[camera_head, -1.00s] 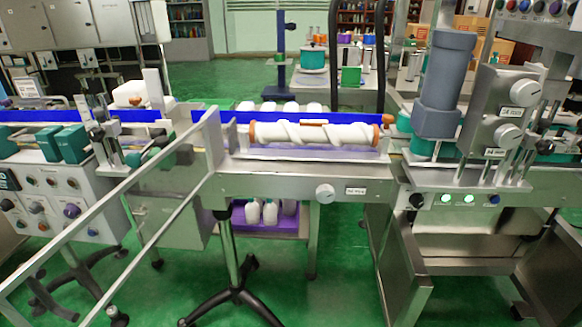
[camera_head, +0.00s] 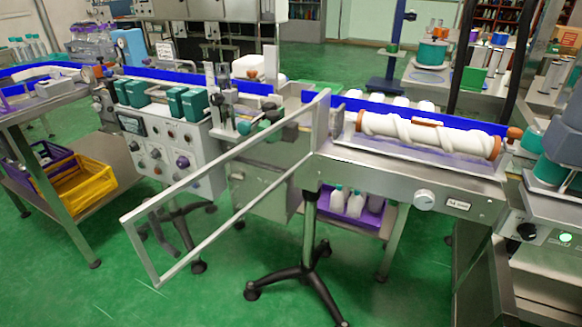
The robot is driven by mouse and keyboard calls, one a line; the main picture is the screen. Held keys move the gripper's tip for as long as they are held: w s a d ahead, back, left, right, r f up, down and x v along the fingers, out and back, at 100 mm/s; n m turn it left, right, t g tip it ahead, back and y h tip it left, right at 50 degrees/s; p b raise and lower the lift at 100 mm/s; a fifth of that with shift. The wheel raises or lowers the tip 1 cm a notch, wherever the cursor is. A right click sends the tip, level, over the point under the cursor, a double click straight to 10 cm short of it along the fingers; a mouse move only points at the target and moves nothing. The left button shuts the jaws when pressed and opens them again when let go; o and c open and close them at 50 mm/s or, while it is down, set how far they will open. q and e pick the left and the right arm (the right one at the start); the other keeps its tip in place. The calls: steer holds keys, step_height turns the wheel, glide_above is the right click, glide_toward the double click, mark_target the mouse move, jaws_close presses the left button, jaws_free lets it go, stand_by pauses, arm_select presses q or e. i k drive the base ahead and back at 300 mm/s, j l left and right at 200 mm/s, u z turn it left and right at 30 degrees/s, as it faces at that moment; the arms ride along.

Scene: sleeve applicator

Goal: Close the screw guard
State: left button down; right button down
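The screw guard (camera_head: 232,168) is a metal frame with a clear or open middle. It is swung open and sticks out from the machine toward me and to the left. Its hinge side is at the upright post (camera_head: 322,120), by the left end of the white screw (camera_head: 425,132). The screw has orange end caps and lies uncovered in its tray on the conveyor. The guard's free end hangs over the green floor at the lower left. Neither of my grippers is in view.
A control box (camera_head: 165,150) with knobs and green blocks stands behind the guard. A yellow crate (camera_head: 84,188) sits on a lower shelf at left. A black tripod foot (camera_head: 305,275) stands below the hinge side. Green floor (camera_head: 110,285) is free at lower left.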

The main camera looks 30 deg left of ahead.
mark_target(150, 209)
steer(key=j+z, duration=0.45)
steer(key=j, duration=0.15)
steer(key=k+j+z, duration=0.15)
steer(key=j+z, duration=0.25)
steer(key=j, duration=0.15)
steer(key=k+j, duration=0.1)
steer(key=j, duration=0.35)
steer(key=k+j+z, duration=0.1)
steer(key=j, duration=0.3)
steer(key=k+j, duration=0.2)
steer(key=j, duration=0.2)
